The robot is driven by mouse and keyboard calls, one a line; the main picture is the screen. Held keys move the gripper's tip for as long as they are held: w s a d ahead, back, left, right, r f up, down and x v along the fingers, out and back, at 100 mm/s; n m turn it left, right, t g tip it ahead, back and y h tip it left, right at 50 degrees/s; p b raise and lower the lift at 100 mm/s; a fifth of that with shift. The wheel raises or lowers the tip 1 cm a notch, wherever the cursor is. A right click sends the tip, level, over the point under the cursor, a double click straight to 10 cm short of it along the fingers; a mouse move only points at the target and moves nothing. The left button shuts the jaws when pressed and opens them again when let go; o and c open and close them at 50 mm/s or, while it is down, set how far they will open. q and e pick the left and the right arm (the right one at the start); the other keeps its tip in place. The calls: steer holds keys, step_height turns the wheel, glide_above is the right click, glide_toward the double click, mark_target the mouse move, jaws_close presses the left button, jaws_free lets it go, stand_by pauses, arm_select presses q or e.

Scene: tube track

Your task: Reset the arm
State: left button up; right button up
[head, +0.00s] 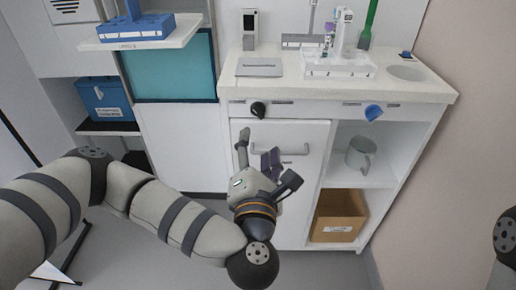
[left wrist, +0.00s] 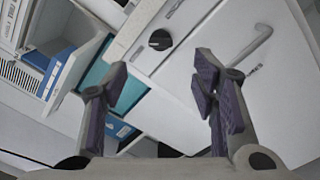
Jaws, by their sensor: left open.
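My left arm comes in from the left in the head view, bent, with its gripper (head: 257,154) in front of the white cabinet door (head: 302,165) below the counter. The gripper is open with nothing between its fingers. In the left wrist view the gripper (left wrist: 160,82) shows two spread fingers with purple pads, and the cabinet front lies beyond them. Only a small piece of my right arm shows at the right edge of the head view, and its gripper is out of sight.
A white counter (head: 420,84) holds a tube device (head: 338,62) and a grey flat case (head: 260,67). Knobs (head: 258,109) and a door handle (head: 296,151) stick out of its front. An open shelf holds a mug (head: 361,155) and a cardboard box (head: 338,216). A blue rack (head: 136,27) sits on a left shelf.

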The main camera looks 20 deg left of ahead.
arm_select(q)
steer(key=shift+d, duration=0.1)
steer(key=s+d+f+m+g+h+p, duration=0.2)
steer(key=s+d+f+m+g+h, duration=0.4)
steer(key=s+d+f+m+h, duration=0.7)
steer(key=s+f+m+g+y, duration=0.2)
steer(key=s+f+m+g, duration=0.25)
steer(key=s+m, duration=0.3)
steer(key=s+a+f+m+g+y, duration=0.2)
steer(key=s+a+f+m+g, duration=0.3)
steer(key=s+a, duration=0.55)
steer(key=s+a+m+g+y+p, duration=0.1)
steer(key=s+a+m+g+y, duration=0.2)
steer(key=s+a, duration=0.7)
steer(key=shift+a+r+g+y, duration=0.2)
steer(key=shift+a+g+y, duration=0.4)
steer(key=shift+a, duration=0.25)
arm_select(e)
steer(key=shift+t, duration=0.8)
steer(key=w+r, duration=0.4)
steer(key=shift+r, duration=0.1)
